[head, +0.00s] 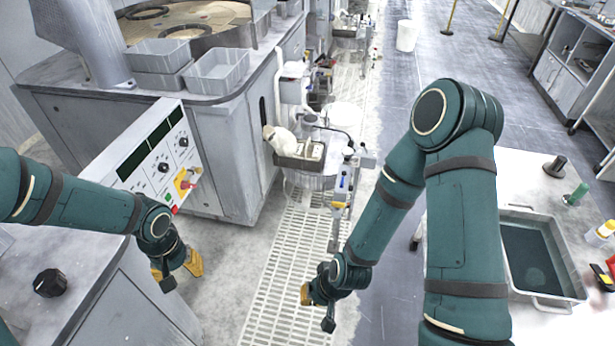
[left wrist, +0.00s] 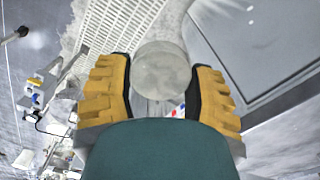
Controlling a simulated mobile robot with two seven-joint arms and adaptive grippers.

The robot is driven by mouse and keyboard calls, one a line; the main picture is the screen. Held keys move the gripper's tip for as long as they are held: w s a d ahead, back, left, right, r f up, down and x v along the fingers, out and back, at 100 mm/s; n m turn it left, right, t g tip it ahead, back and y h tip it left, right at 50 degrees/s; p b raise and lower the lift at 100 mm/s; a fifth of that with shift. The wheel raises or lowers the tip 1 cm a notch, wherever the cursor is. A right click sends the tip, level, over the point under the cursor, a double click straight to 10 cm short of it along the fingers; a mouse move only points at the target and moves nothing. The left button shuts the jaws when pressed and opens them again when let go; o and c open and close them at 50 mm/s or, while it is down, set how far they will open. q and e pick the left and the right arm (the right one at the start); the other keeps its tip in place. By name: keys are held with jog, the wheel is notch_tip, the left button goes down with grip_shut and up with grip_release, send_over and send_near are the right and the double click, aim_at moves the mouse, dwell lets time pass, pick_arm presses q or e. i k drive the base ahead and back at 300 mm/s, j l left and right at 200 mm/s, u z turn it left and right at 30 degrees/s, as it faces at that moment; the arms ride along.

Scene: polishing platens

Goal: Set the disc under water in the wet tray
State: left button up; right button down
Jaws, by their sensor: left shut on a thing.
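A round pale grey disc (left wrist: 161,70) sits between the yellow fingers of my left gripper (left wrist: 162,88) in the left wrist view. The gripper is shut on it. In the head view my left gripper (head: 178,270) hangs at lower left, over the floor beside the grey cabinet; the disc cannot be made out there. The wet tray (head: 571,262) is a grey metal tray with dark, water-like contents, on the white table at right, far from my left gripper. My right gripper (head: 316,300) hangs over the floor grating; its opening cannot be made out.
The white table (head: 525,180) also carries a dark knob-like object (head: 555,167), a green bottle (head: 575,194) and a yellow-and-white bottle (head: 600,231). My right arm crosses in front of the table's left edge. A control panel (head: 150,155) and grey bins (head: 216,72) stand at left.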

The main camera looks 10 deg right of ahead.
aim_at(520, 241)
jog(key=i+z, duration=0.2)
jog(key=z, duration=0.3)
jog(key=i+z, duration=0.25)
jog(key=z, duration=0.3)
jog(key=i+j+z, duration=0.1)
jog(key=z, duration=0.4)
jog(key=i+j+z, duration=0.25)
jog(key=z, duration=0.25)
jog(key=i+j+z, duration=0.2)
jog(key=z, duration=0.35)
jog(key=j+z, duration=0.35)
jog(key=z, duration=0.15)
jog(key=i+j+z, duration=0.1)
jog(key=j+z, duration=0.25)
jog(key=z, duration=0.15)
jog(key=j+z, duration=0.3)
jog(key=z, duration=0.25)
jog(key=i+j+z, duration=0.2)
jog(key=i, duration=0.2)
jog(key=l, duration=0.1)
